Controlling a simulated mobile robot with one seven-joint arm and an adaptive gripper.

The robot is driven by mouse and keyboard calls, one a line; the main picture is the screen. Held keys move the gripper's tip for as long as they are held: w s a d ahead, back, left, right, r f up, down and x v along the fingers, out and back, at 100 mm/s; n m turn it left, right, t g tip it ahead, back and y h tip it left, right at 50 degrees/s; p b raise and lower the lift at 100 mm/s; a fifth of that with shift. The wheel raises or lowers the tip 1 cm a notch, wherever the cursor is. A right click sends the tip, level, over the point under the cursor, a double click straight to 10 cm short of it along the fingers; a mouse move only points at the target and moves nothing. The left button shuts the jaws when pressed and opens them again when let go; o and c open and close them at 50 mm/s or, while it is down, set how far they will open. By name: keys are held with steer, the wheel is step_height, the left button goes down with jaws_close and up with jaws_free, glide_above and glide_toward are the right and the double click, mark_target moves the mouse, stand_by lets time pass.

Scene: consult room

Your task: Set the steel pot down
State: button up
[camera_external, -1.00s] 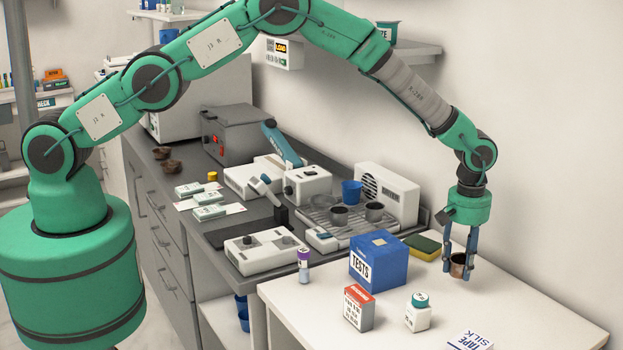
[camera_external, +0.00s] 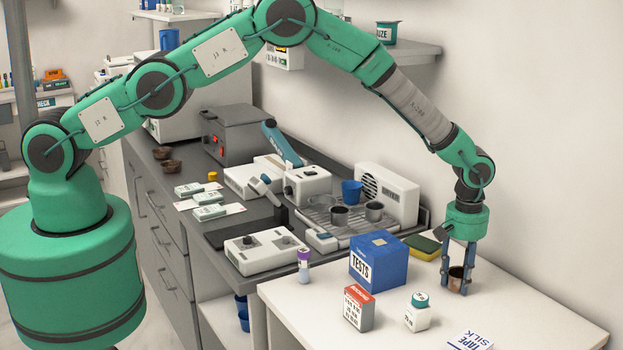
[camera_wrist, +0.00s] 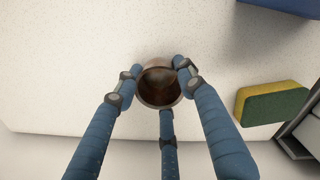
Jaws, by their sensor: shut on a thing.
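The steel pot (camera_external: 457,279) is a small, dark, brownish cup, upright between the fingers of my gripper (camera_external: 458,286) over the right part of the white table (camera_external: 520,305). My gripper is shut on it. In the wrist view the pot (camera_wrist: 159,86) shows its open round mouth, with blue fingers around its rim. Its base is very low at the tabletop; I cannot tell whether it touches.
A green-yellow sponge (camera_external: 422,247) and the blue TESTS box (camera_external: 379,260) stand left of the pot. Nearer the front are a white bottle (camera_external: 417,312), a red-topped box (camera_external: 358,307) and a TAPE SILK box (camera_external: 469,341). The table right of the pot is clear.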

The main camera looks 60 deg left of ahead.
steer(key=o, duration=1.1)
steer(key=shift+f, duration=0.1)
steer(key=shift+o, duration=0.2)
step_height(320, 180, up, 12)
steer(key=shift+b, duration=0.3)
steer(key=shift+r, duration=0.25)
